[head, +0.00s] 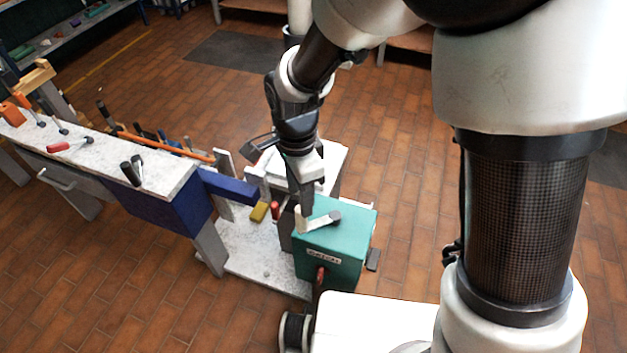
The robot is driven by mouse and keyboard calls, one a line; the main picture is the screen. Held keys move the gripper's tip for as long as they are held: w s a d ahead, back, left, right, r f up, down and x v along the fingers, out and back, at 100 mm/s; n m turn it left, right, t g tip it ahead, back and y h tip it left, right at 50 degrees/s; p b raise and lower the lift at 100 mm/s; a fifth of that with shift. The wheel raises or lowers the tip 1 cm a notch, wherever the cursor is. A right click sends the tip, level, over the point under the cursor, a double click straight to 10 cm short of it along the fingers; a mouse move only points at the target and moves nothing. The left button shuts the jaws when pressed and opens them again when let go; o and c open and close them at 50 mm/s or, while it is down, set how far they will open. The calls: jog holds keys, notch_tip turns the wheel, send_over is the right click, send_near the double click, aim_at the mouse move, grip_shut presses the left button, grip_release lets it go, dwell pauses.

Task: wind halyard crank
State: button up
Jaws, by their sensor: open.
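The halyard crank (318,222) is a light-coloured arm with a dark hub, lying across the top of a teal box (335,246) with a small white label on its front. A pale upright grip stands at the crank's left end. My gripper (306,208) points down over the left part of the box top, at the crank's grip. It is open, with its fingers beside or around the grip; I cannot tell whether they touch it. The fingers and my wrist hide part of the grip and the box's back left corner.
A long workbench (160,164) with several tools stands at the left, and its dark blue end (165,215) reaches toward the teal box. A low speckled platform (262,268) lies left of the box. Tiled floor is free to the right and front left.

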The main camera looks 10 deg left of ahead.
jog(key=b, duration=0.6)
send_near(319, 223)
jog(key=shift+s+a+f, duration=0.35)
jog(key=shift+a+f, duration=0.25)
jog(key=shift+a, duration=0.05)
jog(key=shift+s+a+f, duration=0.4)
jog(key=shift+a+f, duration=0.2)
jog(key=shift+f, duration=0.05)
jog(key=shift+s+a+f, duration=0.35)
jog(key=shift+a+f, duration=0.25)
jog(key=shift+a, duration=0.05)
grip_shut()
